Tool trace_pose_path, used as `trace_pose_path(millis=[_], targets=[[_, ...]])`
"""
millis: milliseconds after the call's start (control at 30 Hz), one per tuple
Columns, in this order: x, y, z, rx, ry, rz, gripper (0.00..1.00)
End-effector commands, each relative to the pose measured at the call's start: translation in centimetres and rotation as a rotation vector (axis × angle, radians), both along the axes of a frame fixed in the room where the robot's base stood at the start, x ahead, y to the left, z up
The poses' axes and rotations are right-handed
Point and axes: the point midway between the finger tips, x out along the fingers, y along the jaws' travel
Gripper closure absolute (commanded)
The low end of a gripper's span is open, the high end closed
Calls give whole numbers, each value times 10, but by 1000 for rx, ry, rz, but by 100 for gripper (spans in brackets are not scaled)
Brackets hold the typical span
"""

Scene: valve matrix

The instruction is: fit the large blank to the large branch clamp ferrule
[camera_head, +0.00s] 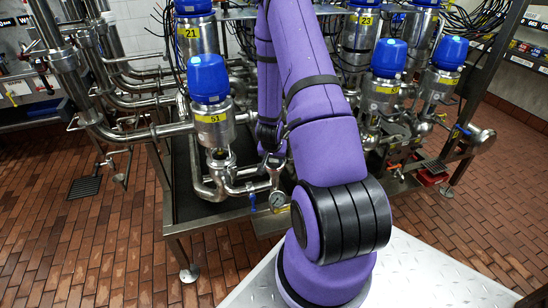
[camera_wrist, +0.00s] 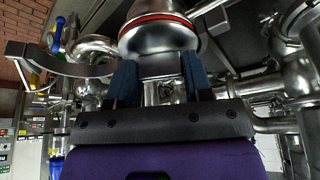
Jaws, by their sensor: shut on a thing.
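In the wrist view, my gripper (camera_wrist: 160,78) is shut, its two blue-padded fingers either side of a flat metal block on a round steel part. I take this part to be the large blank (camera_wrist: 158,40). A red ring (camera_wrist: 158,18) runs around its far side, with more steel just beyond it at the top edge. I cannot tell whether that steel is the large branch clamp ferrule, or whether the two touch. In the head view my purple arm hides the gripper's fingers and the blank.
A curved steel bar (camera_wrist: 50,62) stands close left of my gripper in the wrist view. Steel pipes (camera_wrist: 298,75) crowd the right. In the head view, blue-capped valve 51 (camera_head: 211,105) and a gauge (camera_head: 278,200) stand left of my arm. Brick floor lies open at the left.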

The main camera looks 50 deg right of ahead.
Motion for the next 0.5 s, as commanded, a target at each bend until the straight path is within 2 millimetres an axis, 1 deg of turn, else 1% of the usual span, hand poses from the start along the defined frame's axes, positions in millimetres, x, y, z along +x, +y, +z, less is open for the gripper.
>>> trace_pose_path(millis=[267,300,367,400,433,500], targets=[[0,0,0,0,0,0,96],[0,0,0,0,0,0,49],[0,0,0,0,0,0,35],[0,0,0,0,0,0,26],[0,0,0,0,0,0,24],[0,0,0,0,0,0,24]])
